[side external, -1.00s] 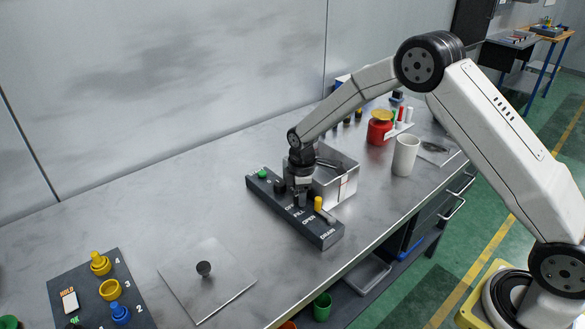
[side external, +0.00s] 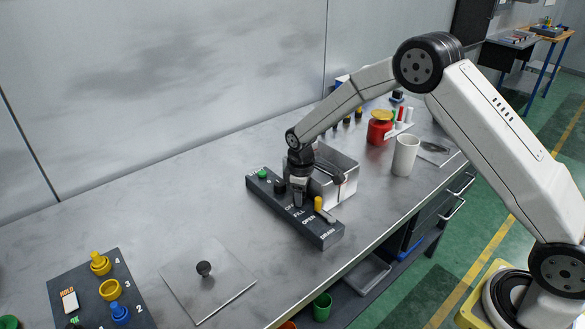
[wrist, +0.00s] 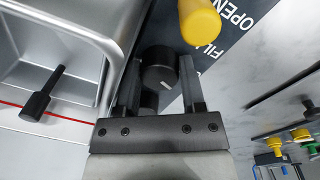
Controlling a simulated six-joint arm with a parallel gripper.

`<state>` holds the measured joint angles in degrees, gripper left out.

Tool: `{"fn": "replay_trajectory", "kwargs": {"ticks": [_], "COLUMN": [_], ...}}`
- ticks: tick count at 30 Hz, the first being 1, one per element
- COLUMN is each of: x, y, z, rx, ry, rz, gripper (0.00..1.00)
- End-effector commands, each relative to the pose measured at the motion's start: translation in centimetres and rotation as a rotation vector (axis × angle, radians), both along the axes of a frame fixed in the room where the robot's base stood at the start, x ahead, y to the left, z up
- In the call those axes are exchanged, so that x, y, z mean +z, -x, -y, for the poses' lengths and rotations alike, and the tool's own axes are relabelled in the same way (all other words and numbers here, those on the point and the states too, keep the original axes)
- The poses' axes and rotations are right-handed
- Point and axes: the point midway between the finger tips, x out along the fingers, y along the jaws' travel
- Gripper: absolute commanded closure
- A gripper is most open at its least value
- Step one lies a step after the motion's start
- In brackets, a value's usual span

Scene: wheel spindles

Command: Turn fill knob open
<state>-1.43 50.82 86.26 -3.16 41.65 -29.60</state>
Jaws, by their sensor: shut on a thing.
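The dark control panel (side external: 325,236) lies on the bench with white lettering including FILL, OPEN and DRAIN. In the wrist view, the black fill knob (wrist: 158,72), with a small white mark, sits between the two fingers of my gripper (wrist: 161,80). The fingers are shut on its sides. In the side view my gripper (side external: 298,201) points down at the panel and hides the knob. A yellow handle (side external: 318,203) stands just right of it, and also shows at the top of the wrist view (wrist: 199,20).
An open metal tank (side external: 345,190) stands close behind the panel; the wrist view shows a red line and a black-handled part inside. A white cup (side external: 404,156) and red container (side external: 379,130) are farther right. A plate with a knob (side external: 204,268) lies front left.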

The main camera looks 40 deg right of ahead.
Motion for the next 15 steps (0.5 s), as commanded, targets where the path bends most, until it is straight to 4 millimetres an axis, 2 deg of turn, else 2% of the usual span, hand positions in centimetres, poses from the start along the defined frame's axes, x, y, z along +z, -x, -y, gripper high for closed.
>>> {"fn": "replay_trajectory", "kwargs": {"ticks": [2, 3, 4, 15], "x": [0.05, 0.05, 0.05, 0.03], "y": [-0.03, -0.03, -0.03, -0.04], "z": [0.04, 0.04, 0.04, 0.08], "rx": [0.001, 0.002, 0.002, 0.008], "ry": [0.001, 0.001, 0.001, 0.000], "rz": [0.001, 0.000, 0.000, 0.001], "gripper": [1.00, 0.45, 0.36, 0.34]}}
